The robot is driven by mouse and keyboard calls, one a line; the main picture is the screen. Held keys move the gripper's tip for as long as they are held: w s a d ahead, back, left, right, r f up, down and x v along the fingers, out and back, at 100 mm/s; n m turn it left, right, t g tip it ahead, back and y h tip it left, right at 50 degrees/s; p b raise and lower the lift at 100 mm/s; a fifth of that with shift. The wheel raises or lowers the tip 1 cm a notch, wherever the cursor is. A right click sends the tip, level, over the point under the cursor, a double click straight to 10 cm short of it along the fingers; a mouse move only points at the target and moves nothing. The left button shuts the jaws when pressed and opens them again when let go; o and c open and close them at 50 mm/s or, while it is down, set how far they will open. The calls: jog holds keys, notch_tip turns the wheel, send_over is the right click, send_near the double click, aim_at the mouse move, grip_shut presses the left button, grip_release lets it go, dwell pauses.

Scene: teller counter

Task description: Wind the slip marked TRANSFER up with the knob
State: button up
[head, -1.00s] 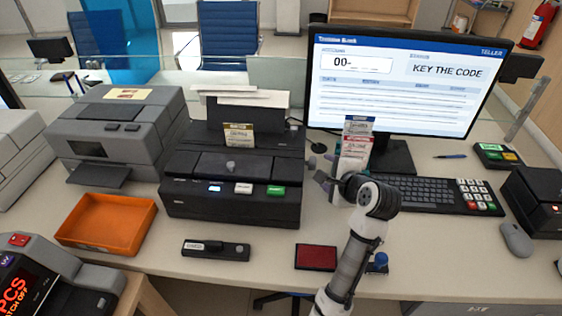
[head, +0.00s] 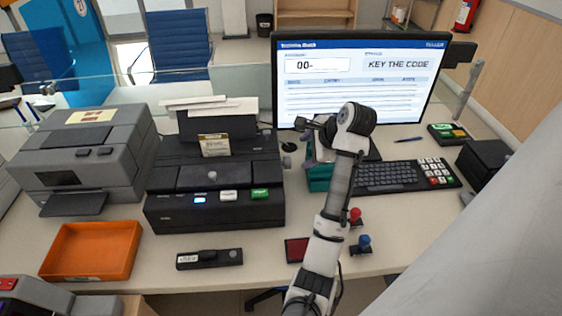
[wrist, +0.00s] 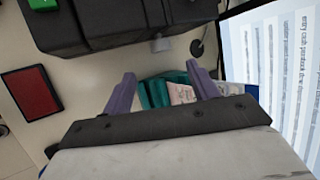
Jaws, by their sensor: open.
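A slip with a tan band (head: 214,145) stands upright in the back of the black printer (head: 214,215); its print is too small to read, so I cannot tell whether it says TRANSFER. A grey knob (wrist: 160,44) sticks out from the printer's side in the wrist view. My gripper (wrist: 160,70) is open and empty, its purple fingertips just short of the knob and apart from it. In the head view my gripper (head: 316,142) is right of the printer, before the monitor. Slips (wrist: 182,93) in a teal holder (wrist: 154,94) show beyond the fingers.
The monitor (head: 362,70) and keyboard (head: 393,176) stand to the right. A red pad (head: 296,250) and red and blue stamps (head: 361,242) lie near the front edge. An orange tray (head: 92,272) is at the left. My arm covers part of the counter.

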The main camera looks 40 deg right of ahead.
aim_at(290, 161)
jog(key=p+x, duration=0.2)
jog(key=x, duration=1)
jog(key=shift+p, duration=0.35)
jog(key=c, duration=1)
